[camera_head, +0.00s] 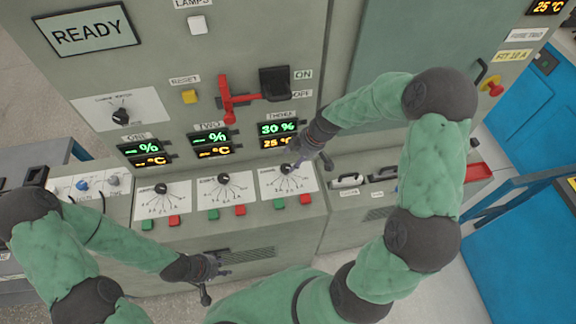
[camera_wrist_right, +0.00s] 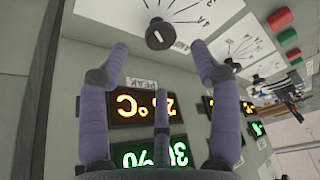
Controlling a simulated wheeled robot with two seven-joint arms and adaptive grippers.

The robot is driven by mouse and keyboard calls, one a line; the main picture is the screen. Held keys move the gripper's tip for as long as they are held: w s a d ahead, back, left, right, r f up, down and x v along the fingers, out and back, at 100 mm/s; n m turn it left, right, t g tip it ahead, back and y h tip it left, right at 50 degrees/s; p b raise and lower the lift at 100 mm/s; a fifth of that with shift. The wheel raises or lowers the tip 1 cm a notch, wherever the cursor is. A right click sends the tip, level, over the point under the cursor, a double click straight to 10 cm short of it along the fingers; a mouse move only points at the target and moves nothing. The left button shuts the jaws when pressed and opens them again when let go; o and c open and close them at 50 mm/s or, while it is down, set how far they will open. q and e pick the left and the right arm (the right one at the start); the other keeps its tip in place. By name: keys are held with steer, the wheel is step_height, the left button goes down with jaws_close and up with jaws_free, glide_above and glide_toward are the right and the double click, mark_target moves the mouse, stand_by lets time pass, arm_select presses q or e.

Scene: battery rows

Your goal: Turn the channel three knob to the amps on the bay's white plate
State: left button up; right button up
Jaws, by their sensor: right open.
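The channel three knob (camera_head: 286,168) is a small dark round knob on a white dial plate (camera_head: 272,188) on the sloping console. In the right wrist view the knob (camera_wrist_right: 159,37) has a short white mark, and dial lines fan out beyond it. My right gripper (camera_head: 308,162) is at the knob; in the wrist view its open purple fingers (camera_wrist_right: 159,58) point at it, one to each side, with no clear contact. A white plate (camera_head: 526,35) is on the bay at upper right; its print is too small to read surely. My left gripper (camera_head: 214,284) is open and empty before the console.
Dial knobs one (camera_head: 161,188) and two (camera_head: 223,179) are to the left, with green and red buttons below each dial. Channel three's display (camera_head: 277,128) reads 30 %. A red lever (camera_head: 228,98) is above. A yellow plate (camera_head: 513,56) hangs under the white one.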

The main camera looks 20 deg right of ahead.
mark_target(287, 168)
steer(key=x, duration=0.6)
steer(key=shift+a+f, duration=0.1)
steer(key=shift+f, duration=0.2)
steer(key=c, duration=1.1)
